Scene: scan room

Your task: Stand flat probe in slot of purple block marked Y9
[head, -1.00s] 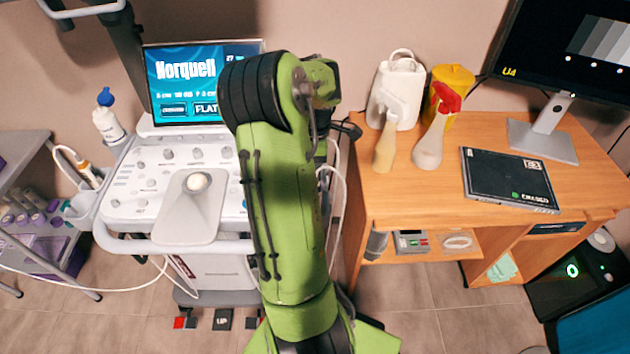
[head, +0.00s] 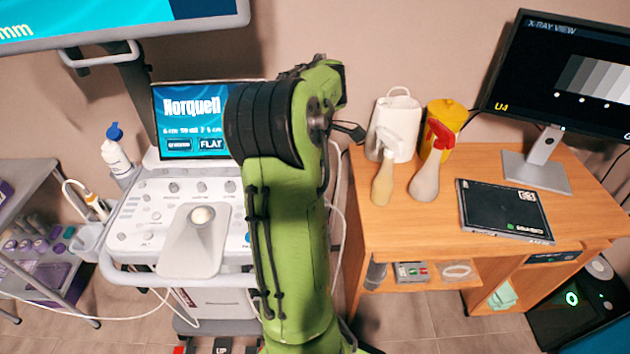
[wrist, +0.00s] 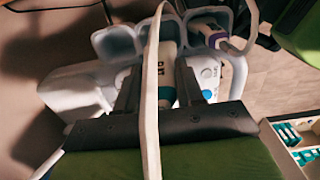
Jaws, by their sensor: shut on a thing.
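In the wrist view my gripper (wrist: 158,88) has its dark fingers shut on a white probe with a teal band (wrist: 168,62). Part of its dark lettering shows, but I cannot read it in full. The probe is among the pale holder cups (wrist: 115,42) of the ultrasound cart; I cannot tell whether it is still inside one. A white cable (wrist: 151,120) crosses in front of my gripper. In the head view my green arm hides the gripper and probe. I cannot make out a purple block marked Y9.
A second probe with a purple band (wrist: 214,38) sits in a cup at right. The ultrasound console (head: 150,215) has a screen reading FLAT (head: 190,120). A wooden desk (head: 440,180) at right holds spray bottles (head: 425,175) and a black panel (head: 505,210). A grey trolley (head: 40,185) stands left.

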